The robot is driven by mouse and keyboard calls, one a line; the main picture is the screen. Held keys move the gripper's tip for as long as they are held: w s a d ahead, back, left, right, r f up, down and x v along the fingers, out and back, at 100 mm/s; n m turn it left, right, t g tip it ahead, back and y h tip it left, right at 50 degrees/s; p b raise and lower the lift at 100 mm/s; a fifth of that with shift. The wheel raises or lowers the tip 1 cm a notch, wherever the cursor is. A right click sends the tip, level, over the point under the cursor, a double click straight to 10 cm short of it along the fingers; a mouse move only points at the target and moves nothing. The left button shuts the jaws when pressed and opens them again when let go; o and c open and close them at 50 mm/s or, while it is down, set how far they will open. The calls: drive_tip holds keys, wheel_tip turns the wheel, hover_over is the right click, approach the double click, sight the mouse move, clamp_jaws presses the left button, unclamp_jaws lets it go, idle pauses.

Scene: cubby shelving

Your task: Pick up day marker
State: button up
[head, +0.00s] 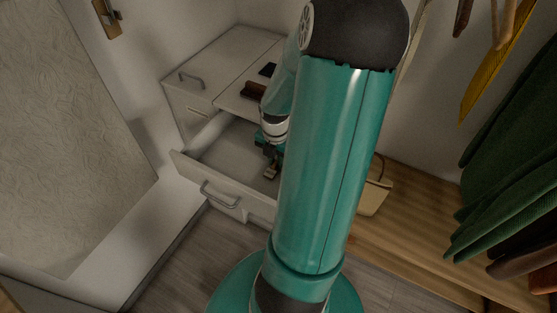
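My gripper (271,170) points down into the open drawer (205,182) of a white cabinet, near its right side. The fingers are small and dark here, and I cannot tell whether they are open or shut, or whether they hold anything. I cannot pick out the day marker. The visible part of the drawer floor looks bare, and my own arm hides the drawer's right part.
A dark brown item (254,91) and a black item (268,69) lie on the cabinet top. A beige bag (374,197) stands on the wooden bench (415,215). Green clothes (520,160) hang at right. The floor (175,255) at front left is clear.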

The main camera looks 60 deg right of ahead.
clamp_jaws()
